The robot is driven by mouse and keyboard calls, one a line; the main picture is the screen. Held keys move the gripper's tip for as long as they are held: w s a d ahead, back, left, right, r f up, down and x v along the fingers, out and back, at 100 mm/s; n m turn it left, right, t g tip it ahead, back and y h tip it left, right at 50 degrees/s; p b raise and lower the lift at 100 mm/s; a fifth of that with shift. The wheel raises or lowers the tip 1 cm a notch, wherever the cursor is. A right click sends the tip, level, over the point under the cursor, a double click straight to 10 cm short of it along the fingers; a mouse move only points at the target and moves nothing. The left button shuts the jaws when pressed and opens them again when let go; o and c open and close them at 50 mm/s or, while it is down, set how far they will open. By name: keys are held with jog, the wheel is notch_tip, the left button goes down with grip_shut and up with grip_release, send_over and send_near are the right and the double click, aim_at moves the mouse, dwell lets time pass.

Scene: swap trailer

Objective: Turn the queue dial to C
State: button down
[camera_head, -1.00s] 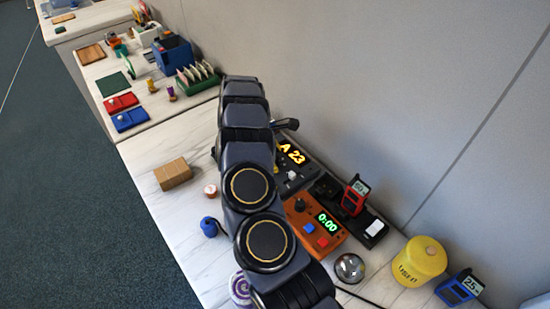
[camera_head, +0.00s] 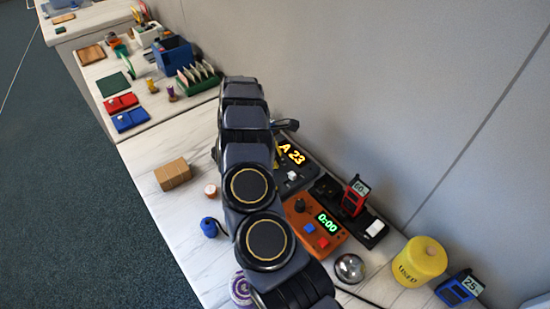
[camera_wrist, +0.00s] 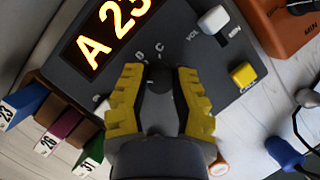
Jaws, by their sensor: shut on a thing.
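The queue box (camera_head: 295,162) is dark grey with a lit display reading "A 23" in yellow. It also shows in the wrist view (camera_wrist: 200,62), where the letters B and C are printed beside its dial. The queue dial (camera_wrist: 158,92) is a dark round knob between the yellow-padded fingers of my gripper (camera_wrist: 160,95). My gripper is shut on the dial, one finger on each side. The dial's pointer is hard to make out. In the head view my arm hides the dial and the fingers.
The box also carries a white knob (camera_wrist: 213,19) and a yellow button (camera_wrist: 243,74). An orange timer (camera_head: 316,224) reading 0:00 stands close by. Several numbered tickets or blocks (camera_wrist: 60,125) lie at the wrist view's lower left. A wooden block (camera_head: 173,174) sits on the open table.

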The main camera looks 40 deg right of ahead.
jog(key=m, duration=0.2)
jog(key=m+g+y, duration=0.1)
jog(key=m, duration=0.2)
jog(key=shift+s+f+y, duration=0.1)
jog(key=shift+f+y, duration=0.1)
jog(key=shift+y, duration=0.1)
jog(key=m+y, duration=0.1)
jog(key=m, duration=0.2)
jog(key=shift+m, duration=0.3)
jog(key=m+y, duration=0.1)
jog(key=m, duration=0.2)
jog(key=shift+y, duration=0.4)
jog(key=shift+m+t+y, duration=0.4)
jog(key=shift+m+y, duration=0.2)
jog(key=shift+m, duration=1.5)
jog(key=c, duration=0.7)
grip_release()
jog(key=shift+r, duration=0.1)
